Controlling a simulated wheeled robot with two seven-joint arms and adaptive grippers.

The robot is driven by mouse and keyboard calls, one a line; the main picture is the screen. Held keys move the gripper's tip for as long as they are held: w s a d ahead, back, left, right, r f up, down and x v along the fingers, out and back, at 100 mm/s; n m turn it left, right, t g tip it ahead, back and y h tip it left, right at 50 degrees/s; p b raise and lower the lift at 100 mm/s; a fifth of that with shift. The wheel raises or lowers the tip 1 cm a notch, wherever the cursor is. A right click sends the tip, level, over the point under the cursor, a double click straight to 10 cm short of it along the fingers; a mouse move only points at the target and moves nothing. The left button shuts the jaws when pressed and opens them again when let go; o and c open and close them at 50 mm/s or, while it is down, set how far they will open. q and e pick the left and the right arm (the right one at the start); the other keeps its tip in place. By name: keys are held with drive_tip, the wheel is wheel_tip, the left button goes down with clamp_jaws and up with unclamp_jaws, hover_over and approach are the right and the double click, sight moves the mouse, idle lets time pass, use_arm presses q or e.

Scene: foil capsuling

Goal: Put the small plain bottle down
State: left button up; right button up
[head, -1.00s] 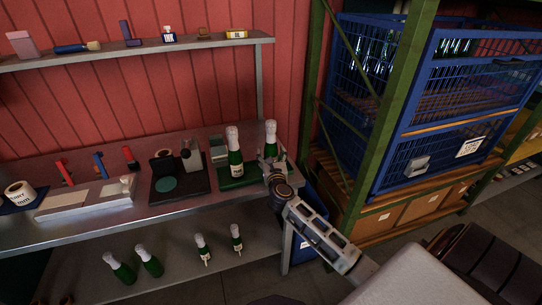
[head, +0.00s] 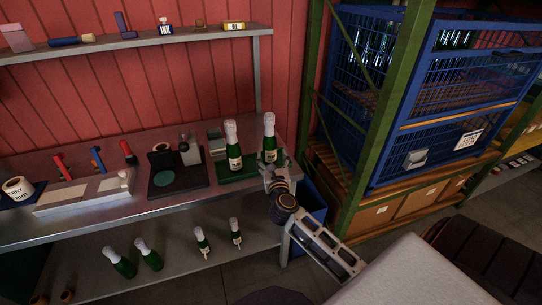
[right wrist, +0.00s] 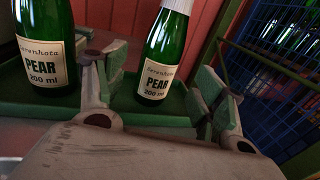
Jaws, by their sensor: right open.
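A small green bottle (head: 269,141) with a pale top and a cream label stands upright at the right end of a green tray (head: 238,177). In the right wrist view the bottle (right wrist: 166,50) reads PEAR 200 ml. My right gripper (head: 275,172) is open in front of it. In the right wrist view its fingers (right wrist: 158,92) are spread to either side, with the bottle beyond them and apparently clear of them. A similar bottle (head: 232,146) stands to the left on the tray, and its label also reads PEAR 200 ml (right wrist: 40,50). My left gripper is out of view.
A black device (head: 176,176) stands left of the tray. Several green bottles (head: 149,255) are on the lower shelf. A green rack post (head: 378,120) and blue crates (head: 450,110) stand to the right. An upper shelf (head: 130,46) hangs behind the bench.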

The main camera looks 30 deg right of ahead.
drive_tip(key=shift+v, duration=2.45)
